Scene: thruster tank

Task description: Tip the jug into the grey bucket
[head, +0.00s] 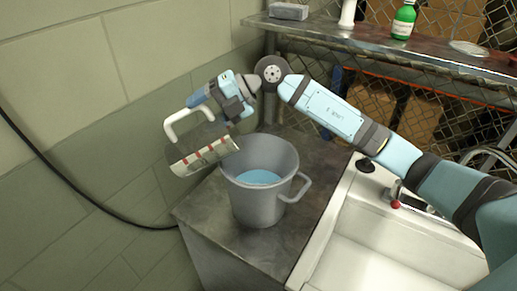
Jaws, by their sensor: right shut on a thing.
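The grey bucket (243,205) stands upright on the dark metal counter, with its handle to the right and blue liquid inside. The jug (204,157) is a pale, partly see-through vessel with red marks and a white handle (177,122). It is tilted far over above the bucket's left rim, its lower right end close to that rim. I cannot tell if they touch or if anything flows out. My right gripper (203,98) is above the jug, shut on it near the top of the handle. The exact grip is hard to see. My left gripper is not in view.
A white sink (395,245) with a tap lies right of the counter (300,232). Behind, a metal shelf (350,38) holds a green bottle (403,20) and a grey block (289,11). A tiled wall (70,90) with a black cable closes the left side.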

